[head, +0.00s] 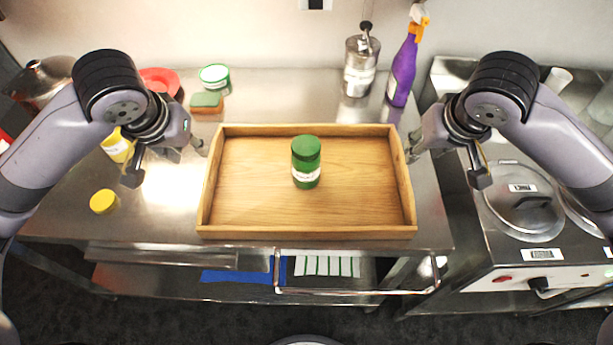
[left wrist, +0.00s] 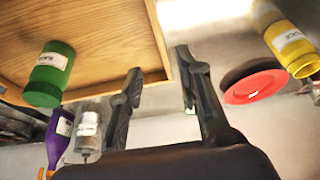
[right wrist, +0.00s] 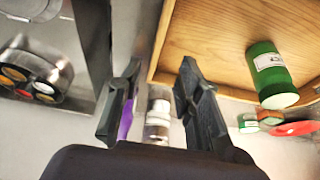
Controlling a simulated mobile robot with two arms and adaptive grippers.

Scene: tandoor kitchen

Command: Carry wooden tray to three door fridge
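The wooden tray (head: 250,215) lies on the steel table, with a green jar (head: 306,162) standing upright in it. My left gripper (head: 200,148) is at the tray's left side, near its back corner. In the left wrist view its fingers (left wrist: 160,75) are spread, with the tray's edge (left wrist: 158,40) close to them. My right gripper (head: 412,150) is at the tray's right side. In the right wrist view its fingers (right wrist: 160,80) are spread, with the tray's corner (right wrist: 158,72) between or just beyond them. I cannot tell whether either touches the tray. No fridge shows.
Behind the tray stand a metal canister (head: 360,68) and a purple spray bottle (head: 402,72). A sponge (head: 206,103), a green-rimmed tub (head: 214,77), a red dish (head: 160,80) and yellow-topped containers (head: 103,201) are to the left. A steel cooker with lidded pots (head: 525,210) stands right.

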